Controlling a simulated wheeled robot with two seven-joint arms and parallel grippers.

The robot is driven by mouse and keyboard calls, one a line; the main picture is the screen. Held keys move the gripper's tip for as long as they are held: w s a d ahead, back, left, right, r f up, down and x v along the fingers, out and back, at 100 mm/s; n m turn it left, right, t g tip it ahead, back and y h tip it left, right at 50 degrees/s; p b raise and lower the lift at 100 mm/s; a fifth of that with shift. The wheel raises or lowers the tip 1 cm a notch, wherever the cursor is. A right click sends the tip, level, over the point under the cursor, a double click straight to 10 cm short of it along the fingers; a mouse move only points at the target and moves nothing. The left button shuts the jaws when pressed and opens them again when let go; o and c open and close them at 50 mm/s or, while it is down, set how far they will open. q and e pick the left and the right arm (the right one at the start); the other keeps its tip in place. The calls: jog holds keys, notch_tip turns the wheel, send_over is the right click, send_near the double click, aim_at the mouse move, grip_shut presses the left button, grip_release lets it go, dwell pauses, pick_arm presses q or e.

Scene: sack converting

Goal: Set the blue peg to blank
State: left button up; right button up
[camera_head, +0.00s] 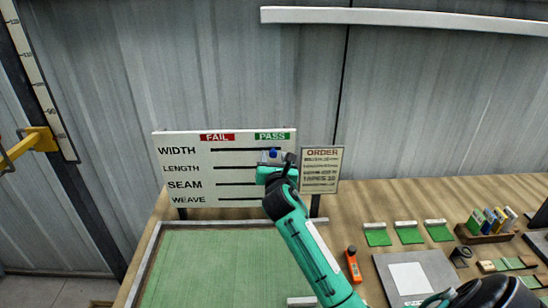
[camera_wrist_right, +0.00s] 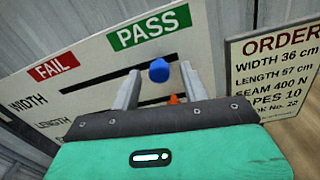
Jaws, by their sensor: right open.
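The white board (camera_head: 225,137) has a red FAIL label, a green PASS label and rows WIDTH, LENGTH, SEAM and WEAVE, each with a dark slot. The blue peg (camera_head: 273,152) sits below PASS, near the right end of the WIDTH slot; it also shows in the right wrist view (camera_wrist_right: 159,70). My right gripper (camera_wrist_right: 158,76) is open at the board, with one finger on each side of the blue peg and no clear grip on it. An orange peg (camera_wrist_right: 174,99) shows lower, partly hidden behind the gripper. My left gripper is not in view.
An ORDER sheet (camera_head: 321,170) stands close right of the board. A green mat (camera_head: 220,265) lies in front. To the right are an orange tool (camera_head: 353,264), green swatches (camera_head: 408,234), a grey panel (camera_head: 385,265) and a wooden holder (camera_head: 470,236).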

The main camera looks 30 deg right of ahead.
jog(key=shift+c, duration=0.7)
grip_shut()
jog(key=w+a, duration=0.1)
jog(key=a, duration=0.1)
jog(key=w+a, duration=0.2)
jog(key=a, duration=0.1)
jog(key=w+a+p, duration=0.1)
jog(key=a, duration=0.1)
jog(key=shift+w+a, duration=0.2)
jog(key=shift+w, duration=0.05)
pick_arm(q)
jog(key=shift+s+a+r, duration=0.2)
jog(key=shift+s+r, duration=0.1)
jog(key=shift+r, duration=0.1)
pick_arm(e)
jog(key=shift+s+d, duration=0.1)
jog(key=shift+o, duration=0.7)
grip_release()
